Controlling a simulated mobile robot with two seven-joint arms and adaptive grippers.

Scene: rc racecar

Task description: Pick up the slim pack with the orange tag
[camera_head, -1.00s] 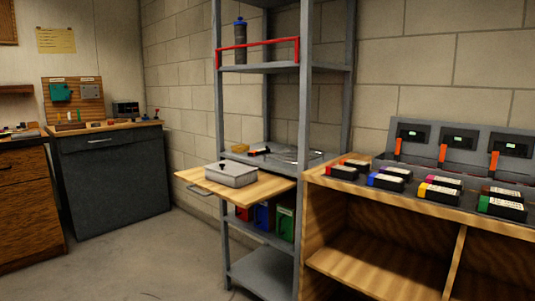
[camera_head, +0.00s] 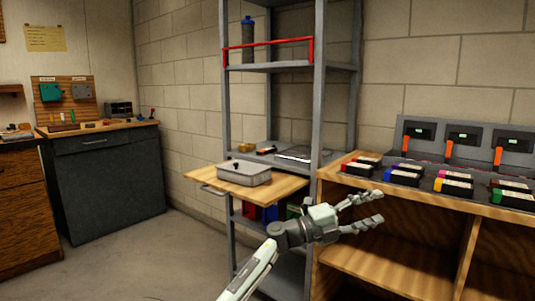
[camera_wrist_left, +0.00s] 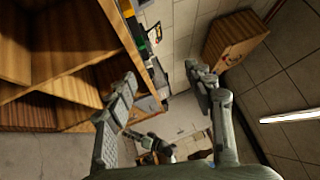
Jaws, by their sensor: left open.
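Several slim dark packs with white labels and coloured tags lie in pairs on the wooden bench in the head view. The leftmost pair has reddish tags: a front pack (camera_head: 359,169) and a back pack (camera_head: 371,160). I cannot tell surely which tag is orange. My left gripper (camera_head: 378,209) is open and empty, in front of and below the bench top, apart from the packs. Its spread fingers (camera_wrist_left: 160,75) also show in the left wrist view.
The bench (camera_head: 345,180) has open compartments below. Chargers (camera_head: 465,142) with orange parts stand behind the packs. Left of the bench is a grey metal shelf (camera_head: 320,110) with a pulled-out wooden board (camera_head: 205,178) carrying a lidded metal box (camera_head: 243,175).

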